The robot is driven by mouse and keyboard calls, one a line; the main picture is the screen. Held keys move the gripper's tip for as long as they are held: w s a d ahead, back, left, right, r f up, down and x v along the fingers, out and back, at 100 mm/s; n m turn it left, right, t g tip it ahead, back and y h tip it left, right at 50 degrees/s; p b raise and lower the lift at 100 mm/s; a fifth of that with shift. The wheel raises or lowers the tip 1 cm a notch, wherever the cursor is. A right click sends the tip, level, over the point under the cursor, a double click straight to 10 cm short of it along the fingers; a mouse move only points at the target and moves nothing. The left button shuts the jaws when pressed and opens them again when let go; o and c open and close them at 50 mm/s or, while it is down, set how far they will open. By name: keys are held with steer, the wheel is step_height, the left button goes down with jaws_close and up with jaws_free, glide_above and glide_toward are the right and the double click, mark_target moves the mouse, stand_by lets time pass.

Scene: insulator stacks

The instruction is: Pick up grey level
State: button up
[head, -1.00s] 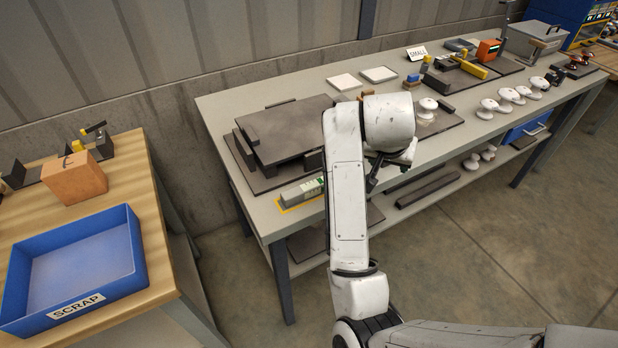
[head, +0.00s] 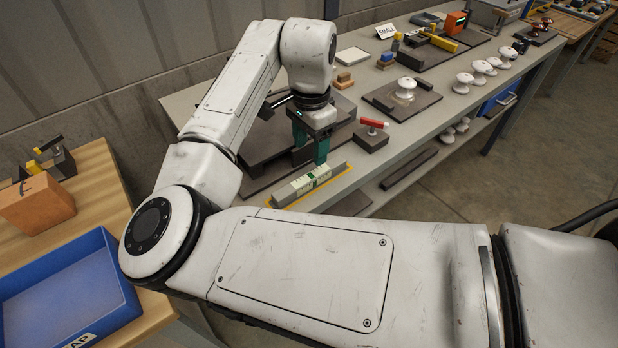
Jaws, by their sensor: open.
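The grey level (head: 296,189) is a long, light grey bar with a green part near its middle. It lies flat on the near-left edge of the grey bench, inside a yellow outline. My gripper (head: 312,158) points down with its green fingers apart and empty, just above and behind the level's middle. Whether a fingertip touches the level I cannot tell.
Dark plates (head: 262,140) lie right behind the level, partly hidden by my arm. A dark block with a red handle (head: 372,124) stands to the right. A blue scrap tray (head: 65,290) sits on the wooden table at left. White insulators (head: 463,82) stand farther right.

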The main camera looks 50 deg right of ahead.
mark_target(311, 176)
step_height(311, 176, down, 3)
steer(key=shift+r, duration=0.15)
steer(key=f, duration=0.4)
steer(key=shift+s+a, duration=0.3)
steer(key=shift+s, duration=0.05)
steer(key=shift+f, duration=0.55)
steer(key=shift+c, duration=0.3)
steer(key=shift+p, duration=0.3)
jaws_close()
